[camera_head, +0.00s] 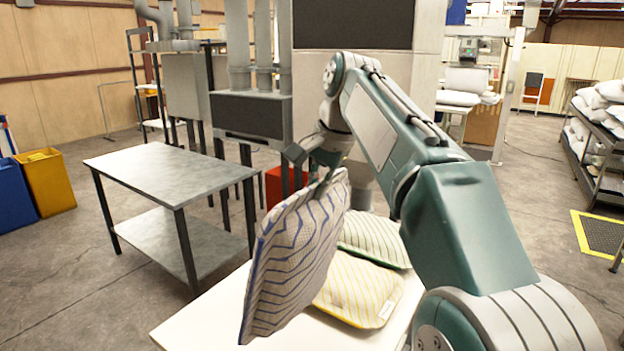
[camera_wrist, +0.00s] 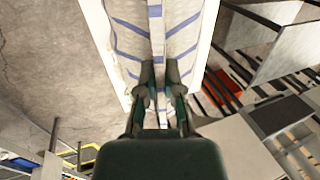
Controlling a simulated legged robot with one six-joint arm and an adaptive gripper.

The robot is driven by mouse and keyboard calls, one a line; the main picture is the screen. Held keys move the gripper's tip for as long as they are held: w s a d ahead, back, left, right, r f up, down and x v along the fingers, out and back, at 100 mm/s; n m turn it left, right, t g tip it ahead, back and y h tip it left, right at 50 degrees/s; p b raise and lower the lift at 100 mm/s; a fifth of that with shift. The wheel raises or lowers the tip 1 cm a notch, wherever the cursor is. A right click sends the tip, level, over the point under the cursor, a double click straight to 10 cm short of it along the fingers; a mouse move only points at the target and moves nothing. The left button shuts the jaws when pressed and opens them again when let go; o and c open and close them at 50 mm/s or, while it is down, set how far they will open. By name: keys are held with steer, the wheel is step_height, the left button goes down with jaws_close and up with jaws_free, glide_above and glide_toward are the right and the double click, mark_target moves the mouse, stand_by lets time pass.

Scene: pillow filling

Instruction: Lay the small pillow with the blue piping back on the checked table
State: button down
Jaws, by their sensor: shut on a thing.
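The small pillow with blue piping (camera_head: 295,255) is cream with wavy blue stripes. My gripper (camera_head: 322,168) is shut on its upper edge, and the pillow hangs tilted above the front left part of a white tabletop (camera_head: 215,312). In the wrist view, both fingers (camera_wrist: 160,72) close on a fold of the striped pillow (camera_wrist: 130,42). I see no checked pattern on any table. I cannot tell whether the pillow's lower end touches the tabletop.
A yellow-striped pillow (camera_head: 360,290) and a green-striped pillow (camera_head: 375,238) lie on the white tabletop, right of the held pillow. A bare grey metal table (camera_head: 165,165) stands to the left. A red box (camera_head: 283,185) is behind. The tabletop's front left corner is clear.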

mark_target(319, 208)
steer(key=shift+s+d+f+t+y, duration=0.1)
steer(key=shift+s+d+f+y, duration=0.1)
steer(key=shift+f, duration=0.25)
steer(key=shift+s+d+f+t+y, duration=0.1)
steer(key=shift+f+y, duration=0.1)
steer(key=shift+f, duration=0.3)
steer(key=shift+s+d+f+t+y, duration=0.1)
steer(key=shift+s+f+y, duration=0.1)
steer(key=shift+f, duration=0.25)
steer(key=s+d+f+t+y, duration=0.1)
steer(key=s+d+f+y, duration=0.15)
steer(key=f, duration=0.45)
steer(key=s+d+f+t+y, duration=0.1)
steer(key=d+f+t+y, duration=0.15)
steer(key=f, duration=0.45)
steer(key=f+t+y, duration=0.1)
steer(key=f+y, duration=0.1)
steer(key=f, duration=0.8)
steer(key=d+f+t+y, duration=0.1)
steer(key=f+y, duration=0.1)
steer(key=f, duration=0.8)
steer(key=f+t+y, duration=0.1)
steer(key=f+y, duration=0.1)
steer(key=f, duration=0.8)
steer(key=shift+d+f+t, duration=0.25)
steer(key=shift+f, duration=0.1)
steer(key=c, duration=0.5)
jaws_free()
